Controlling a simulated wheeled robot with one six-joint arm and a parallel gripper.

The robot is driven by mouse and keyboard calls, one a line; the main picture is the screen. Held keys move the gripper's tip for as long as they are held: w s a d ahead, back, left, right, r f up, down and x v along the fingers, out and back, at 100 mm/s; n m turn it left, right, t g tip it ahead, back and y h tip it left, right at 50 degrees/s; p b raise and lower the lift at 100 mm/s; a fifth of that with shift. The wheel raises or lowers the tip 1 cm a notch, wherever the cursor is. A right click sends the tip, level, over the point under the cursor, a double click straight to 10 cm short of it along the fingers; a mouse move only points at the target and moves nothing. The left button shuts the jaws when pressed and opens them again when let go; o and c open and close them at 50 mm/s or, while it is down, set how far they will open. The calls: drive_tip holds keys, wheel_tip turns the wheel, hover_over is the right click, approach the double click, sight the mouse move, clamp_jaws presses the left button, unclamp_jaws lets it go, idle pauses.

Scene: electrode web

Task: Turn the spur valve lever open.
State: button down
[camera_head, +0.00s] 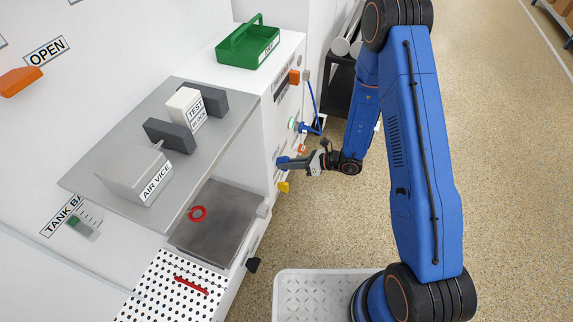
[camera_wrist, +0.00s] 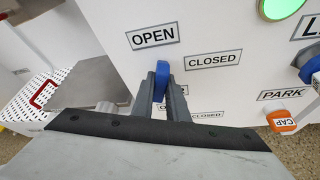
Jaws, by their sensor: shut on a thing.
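The spur valve lever is blue and sits on the white cabinet's side face; in the wrist view the lever (camera_wrist: 158,62) stands just under the OPEN label (camera_wrist: 153,36), left of the CLOSED label (camera_wrist: 212,60). My gripper (camera_wrist: 160,85) is shut on the lever, with a grey finger on each side. In the head view my gripper (camera_head: 312,162) reaches the cabinet face from the right, and the blue lever (camera_head: 284,160) shows at its tip. The lever's pivot is hidden behind my fingers and wrist.
A lit green lamp (camera_wrist: 282,6) and an orange cap (camera_wrist: 281,121) are right of the lever. A yellow knob (camera_head: 284,187) sits below my gripper in the head view. The grey bench top (camera_head: 100,178) carries an air vice (camera_head: 135,172).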

drive_tip(key=shift+n+t+h, duration=0.4)
drive_tip(key=shift+n+t, duration=0.5)
drive_tip(key=shift+n, duration=0.4)
drive_tip(key=c, duration=1.7)
unclamp_jaws()
drive_tip(key=shift+c, duration=0.2)
drive_tip(key=shift+d, duration=0.1)
drive_tip(key=v, duration=1.7)
drive_tip(key=shift+d, duration=0.15)
